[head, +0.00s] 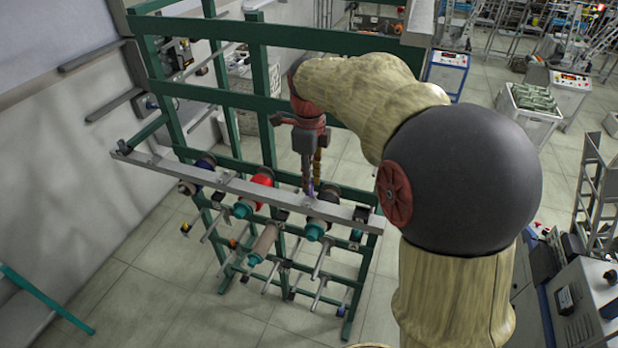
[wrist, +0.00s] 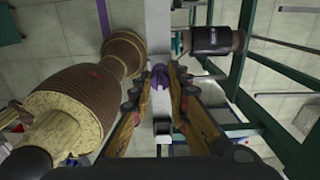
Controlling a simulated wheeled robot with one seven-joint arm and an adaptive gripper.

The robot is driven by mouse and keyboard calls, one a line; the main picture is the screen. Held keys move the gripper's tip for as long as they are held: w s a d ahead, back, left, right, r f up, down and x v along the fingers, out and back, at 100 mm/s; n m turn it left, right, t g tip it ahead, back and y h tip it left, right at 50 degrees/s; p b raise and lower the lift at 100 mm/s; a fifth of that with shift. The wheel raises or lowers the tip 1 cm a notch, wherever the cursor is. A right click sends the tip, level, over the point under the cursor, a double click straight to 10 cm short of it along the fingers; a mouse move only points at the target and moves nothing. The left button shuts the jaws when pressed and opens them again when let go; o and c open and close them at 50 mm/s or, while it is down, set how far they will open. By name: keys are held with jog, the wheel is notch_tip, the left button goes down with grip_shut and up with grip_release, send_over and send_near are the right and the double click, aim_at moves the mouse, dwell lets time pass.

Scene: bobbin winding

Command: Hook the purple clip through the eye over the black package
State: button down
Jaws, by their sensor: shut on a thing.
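My gripper (wrist: 160,80) is shut on the small purple clip (wrist: 158,72), which shows between its fingertips in the wrist view. In the head view my gripper (head: 311,184) points down at the long grey rail (head: 232,184), with the purple clip (head: 309,189) at its tips, close to the rail. The black package (wrist: 212,40), with a pale label, lies to the right of the fingertips in the wrist view. In the head view the black package (head: 319,221) is below the rail, with a teal end. I cannot make out the eye.
A red package (head: 263,177) and other packages sit left along the green frame (head: 262,75). Metal rods stick out below the rail. Small dark blocks (head: 361,213) sit on the rail. Tiled floor (head: 150,270) is open at the lower left.

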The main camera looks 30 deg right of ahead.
jog(key=shift+f+b, duration=0.95)
jog(key=shift+f, duration=0.7)
jog(key=shift+s+d+r, duration=0.1)
jog(key=shift+d, duration=0.05)
jog(key=shift+s+d+r, duration=0.1)
jog(key=shift+s+d, duration=0.65)
jog(key=shift+s, duration=0.25)
jog(key=shift+s+d+r, duration=0.1)
jog(key=shift+s+d, duration=0.6)
jog(key=shift+s, duration=0.25)
jog(key=shift+s+d+r+p, duration=0.1)
jog(key=shift+r+p, duration=0.35)
jog(key=shift+r, duration=0.3)
jog(key=shift+s+d+r+p, duration=0.15)
jog(key=shift+r+p, duration=0.25)
jog(key=shift+r, duration=0.4)
jog(key=shift+s+d+r+p, duration=0.1)
jog(key=shift+r+p, duration=0.35)
jog(key=shift+r, duration=0.3)
